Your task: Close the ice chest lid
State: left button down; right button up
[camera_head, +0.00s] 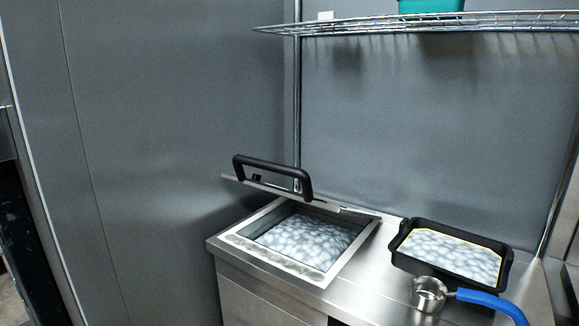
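The ice chest (240,244) is set into the steel counter in the lower middle of the head view. Its opening is uncovered and shows pale ice (302,240) inside. The ice chest lid (270,190) is raised at the back of the opening, seen nearly edge-on, with a black bar handle (272,168) on it. Neither of my grippers shows in this view.
A black tray (407,256) of ice sits on the counter right of the chest. A metal scoop (428,293) with a blue handle (492,304) lies in front of it. A wire shelf (430,20) with a teal container (431,5) is above.

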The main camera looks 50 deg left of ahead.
aim_at(308, 197)
jog(key=l+u, duration=0.15)
jog(key=u, duration=1.1)
jog(key=k+j, duration=0.05)
